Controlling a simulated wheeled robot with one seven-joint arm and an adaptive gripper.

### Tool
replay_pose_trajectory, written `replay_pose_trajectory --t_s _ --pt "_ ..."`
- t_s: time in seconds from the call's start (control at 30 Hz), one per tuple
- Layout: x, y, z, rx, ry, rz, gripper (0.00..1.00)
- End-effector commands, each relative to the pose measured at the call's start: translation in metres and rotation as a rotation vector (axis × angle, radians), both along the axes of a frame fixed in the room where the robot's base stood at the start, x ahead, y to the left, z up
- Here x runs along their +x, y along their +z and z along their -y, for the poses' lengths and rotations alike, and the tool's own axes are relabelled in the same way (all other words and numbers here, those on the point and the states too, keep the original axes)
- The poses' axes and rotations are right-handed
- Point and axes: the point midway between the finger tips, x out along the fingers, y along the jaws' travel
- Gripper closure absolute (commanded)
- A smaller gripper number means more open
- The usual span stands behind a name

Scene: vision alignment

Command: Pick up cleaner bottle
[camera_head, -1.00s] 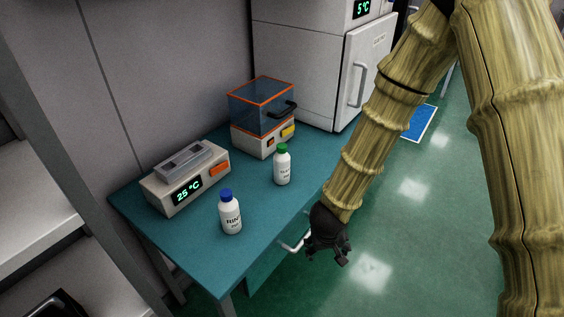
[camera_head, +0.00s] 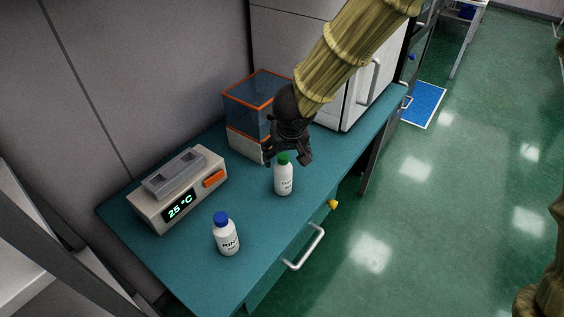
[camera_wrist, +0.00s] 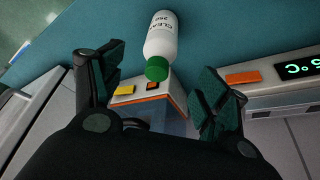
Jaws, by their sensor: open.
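The cleaner bottle (camera_head: 284,180) is white with a green cap and stands upright on the teal table (camera_head: 180,255). In the wrist view the cleaner bottle (camera_wrist: 162,38) shows its partly readable label, with its cap towards me, between and beyond the fingertips. My gripper (camera_head: 288,158) is open and empty, just above and behind the green cap in the head view. In the wrist view the open fingers (camera_wrist: 165,75) lie to either side of the cap, apart from it.
A second white bottle with a blue cap (camera_head: 226,236) stands nearer the front. A heater reading 25 °C (camera_head: 178,190) is at the left. An orange-edged box device (camera_head: 247,100) stands close behind my gripper. A white cabinet (camera_head: 352,105) is beyond.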

Motion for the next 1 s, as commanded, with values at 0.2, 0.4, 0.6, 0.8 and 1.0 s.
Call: replay_pose_trajectory --t_s 0.2,0.4,0.6,0.8,1.0 --pt "0.003 -0.01 -0.004 -0.002 0.007 0.0 0.25" --pt "0.014 -0.035 -0.01 -0.002 0.012 0.0 0.25" --pt "0.021 -0.052 -0.011 0.0 0.012 0.0 0.25" --pt "0.027 -0.063 -0.011 -0.001 0.011 0.0 0.25" --pt "0.039 -0.088 -0.012 -0.002 0.009 0.0 0.25"
